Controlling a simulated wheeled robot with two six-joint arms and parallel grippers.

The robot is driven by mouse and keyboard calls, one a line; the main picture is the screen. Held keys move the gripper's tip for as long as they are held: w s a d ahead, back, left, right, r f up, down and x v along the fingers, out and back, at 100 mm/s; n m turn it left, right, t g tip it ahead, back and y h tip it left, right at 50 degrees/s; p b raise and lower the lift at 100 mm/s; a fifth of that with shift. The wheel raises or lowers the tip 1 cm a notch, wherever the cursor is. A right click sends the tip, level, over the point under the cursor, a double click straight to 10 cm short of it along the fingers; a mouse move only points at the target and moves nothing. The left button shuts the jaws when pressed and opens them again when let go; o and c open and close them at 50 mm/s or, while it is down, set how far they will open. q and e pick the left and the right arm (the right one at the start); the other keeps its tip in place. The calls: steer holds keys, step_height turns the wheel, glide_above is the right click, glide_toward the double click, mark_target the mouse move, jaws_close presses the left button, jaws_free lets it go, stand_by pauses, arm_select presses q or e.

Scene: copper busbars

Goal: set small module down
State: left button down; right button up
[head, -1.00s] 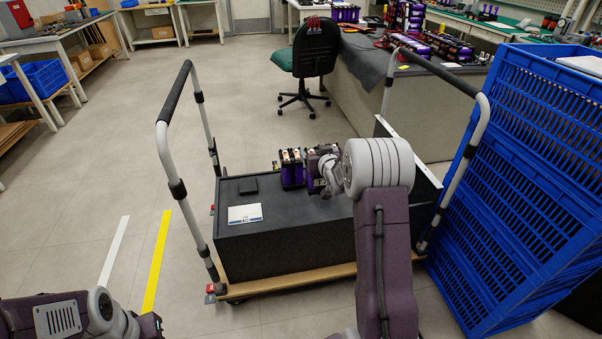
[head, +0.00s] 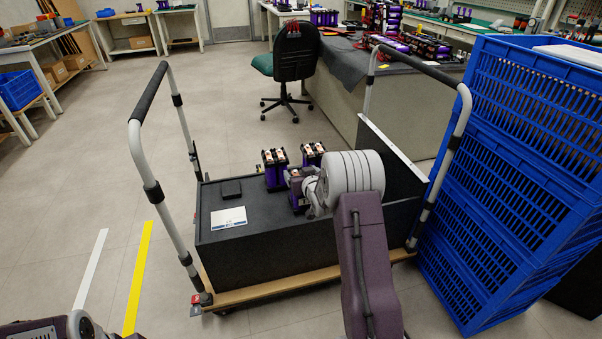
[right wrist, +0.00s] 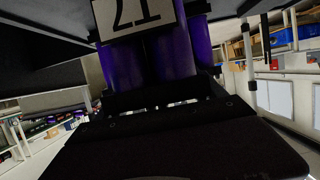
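A small module (head: 295,186) with purple sides is at my right gripper (head: 303,187), low over or on the black top of the cart's box (head: 245,247). In the right wrist view, the small module (right wrist: 172,58) shows purple cells and a white number label close in front of the gripper, which looks shut on it. My wrist hides part of it in the head view, so I cannot tell whether its base touches. Two similar purple modules stand just behind, one at the left (head: 275,172) and one at the right (head: 313,154). My left gripper is out of view.
A small black block (head: 231,188) and a white card (head: 228,217) lie on the box's left part. Grey cart handles rise at the left (head: 137,150) and right (head: 459,130). Blue crates (head: 500,190) stand close on the right. The box's front is clear.

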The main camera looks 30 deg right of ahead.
steer(key=o, duration=0.4)
steer(key=shift+r, duration=0.1)
steer(key=shift+s+a+r, duration=0.1)
steer(key=shift+s+r, duration=0.1)
steer(key=shift+s, duration=0.1)
steer(key=p+v, duration=0.2)
steer(key=v, duration=0.9)
steer(key=shift+s, duration=0.25)
